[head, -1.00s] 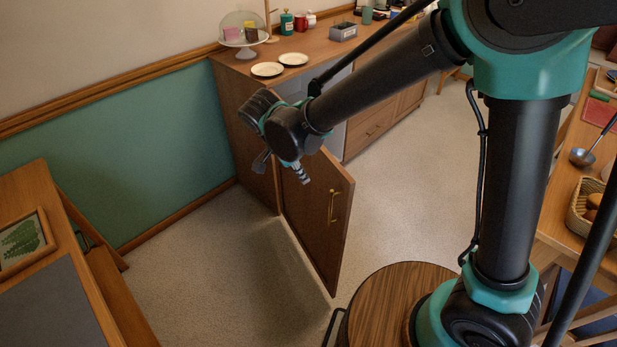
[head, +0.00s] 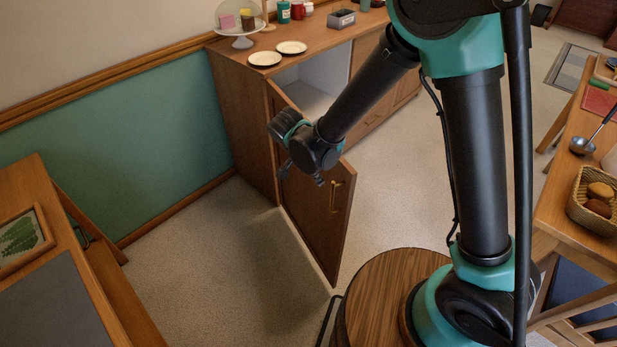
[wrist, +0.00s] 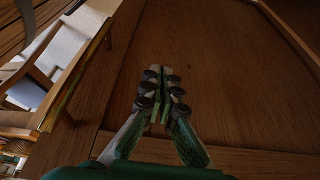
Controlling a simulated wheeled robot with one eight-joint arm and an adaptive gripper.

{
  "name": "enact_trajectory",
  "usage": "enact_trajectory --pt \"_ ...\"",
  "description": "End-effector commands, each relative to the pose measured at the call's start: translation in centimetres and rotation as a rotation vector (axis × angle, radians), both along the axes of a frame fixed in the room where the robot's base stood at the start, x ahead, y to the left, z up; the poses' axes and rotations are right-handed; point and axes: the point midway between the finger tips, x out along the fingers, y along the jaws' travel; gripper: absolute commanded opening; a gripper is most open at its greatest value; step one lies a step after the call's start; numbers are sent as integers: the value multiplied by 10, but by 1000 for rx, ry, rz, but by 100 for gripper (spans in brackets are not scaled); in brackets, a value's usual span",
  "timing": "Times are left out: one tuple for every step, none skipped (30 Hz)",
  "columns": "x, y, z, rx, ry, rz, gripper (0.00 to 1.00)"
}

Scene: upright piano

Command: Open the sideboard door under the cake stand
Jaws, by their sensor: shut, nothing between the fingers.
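The wooden sideboard door (head: 310,215) under the cake stand (head: 243,42) stands wide open, swung out into the room. Its brass handle (head: 335,196) is on the face toward me, near the free edge. Part of the pale cabinet interior (head: 312,80) shows behind the door and my arm. My gripper (head: 318,180) is in front of the door's upper part, left of the handle in the head view. In the wrist view its fingers (wrist: 162,75) are together and empty, pointing along the door panel (wrist: 220,70). I cannot tell whether they touch it. The handle (wrist: 78,82) lies left of them.
Two plates (head: 264,58) sit on the sideboard top (head: 325,47). A table with a framed picture (head: 22,241) is at left. A table with a bread basket (head: 590,205) is at right. Carpet (head: 200,250) is clear between the left table and the door.

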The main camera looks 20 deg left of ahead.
Motion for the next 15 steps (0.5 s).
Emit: enact_trajectory --pt "4 -3 0 0 0 -2 0" --pt "6 -5 0 0 0 -1 0" --pt "7 -6 0 0 0 -1 0" --pt "8 -7 0 -1 1 0 0" --pt "9 -8 0 -1 1 0 0" --pt "10 -8 0 0 0 0 0" --pt "10 -9 0 0 0 1 0" --pt "10 -9 0 0 0 1 0" --pt "10 -9 0 0 0 1 0" --pt "10 -9 0 0 0 1 0" --pt "10 -9 0 0 0 1 0" --pt "10 -9 0 0 0 1 0" --pt "10 -9 0 0 0 1 0" --pt "10 -9 0 0 0 1 0" --pt "10 -9 0 0 0 1 0"
